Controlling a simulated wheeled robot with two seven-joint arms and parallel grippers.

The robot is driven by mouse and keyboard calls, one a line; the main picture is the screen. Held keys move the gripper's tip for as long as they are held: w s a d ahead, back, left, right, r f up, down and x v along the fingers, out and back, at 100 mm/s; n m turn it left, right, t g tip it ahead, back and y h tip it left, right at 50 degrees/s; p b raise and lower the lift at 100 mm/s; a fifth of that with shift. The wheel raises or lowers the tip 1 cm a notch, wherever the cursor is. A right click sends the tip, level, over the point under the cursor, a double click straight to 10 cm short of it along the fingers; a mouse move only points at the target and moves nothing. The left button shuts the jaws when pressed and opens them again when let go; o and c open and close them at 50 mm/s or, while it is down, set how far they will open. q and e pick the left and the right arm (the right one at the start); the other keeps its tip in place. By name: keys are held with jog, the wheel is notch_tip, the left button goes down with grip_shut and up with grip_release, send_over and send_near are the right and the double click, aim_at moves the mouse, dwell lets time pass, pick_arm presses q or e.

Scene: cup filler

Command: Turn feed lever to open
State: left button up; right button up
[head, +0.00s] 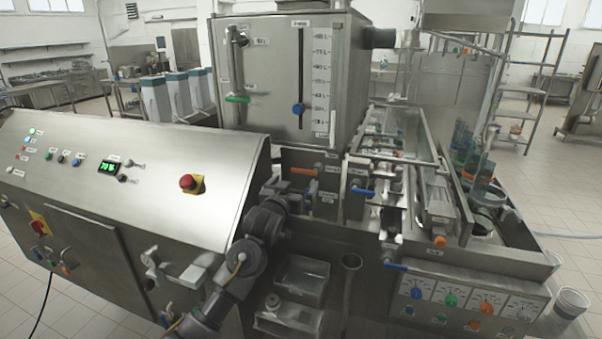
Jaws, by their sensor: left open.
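Several coloured levers show in the head view, and their labels are too small to read, so I cannot tell which is the feed lever. An orange-handled lever (303,171) lies about level below the steel tank. A blue-handled lever (362,192) is to its right, and another blue-handled lever (396,267) is lower, at the front. My left gripper (285,187) is open, just below and left of the orange handle. Its fingers are dark and small, and I cannot tell whether they touch anything. My right gripper is out of view.
The steel tank (270,75) with a level scale stands behind. A sloped control panel (120,170) with a red stop button (187,182) is at left. A clear-covered conveyor (400,140) runs at right. A clear bin (303,278) sits below, right of my arm.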

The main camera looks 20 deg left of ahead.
aim_at(302, 172)
pick_arm(q)
jog(key=w, duration=0.2)
jog(key=w+p, duration=0.1)
jog(key=w, duration=0.3)
jog(key=shift+w+d, duration=0.25)
jog(key=shift+w, duration=0.1)
jog(key=c, duration=1.4)
jog(key=shift+a, duration=0.15)
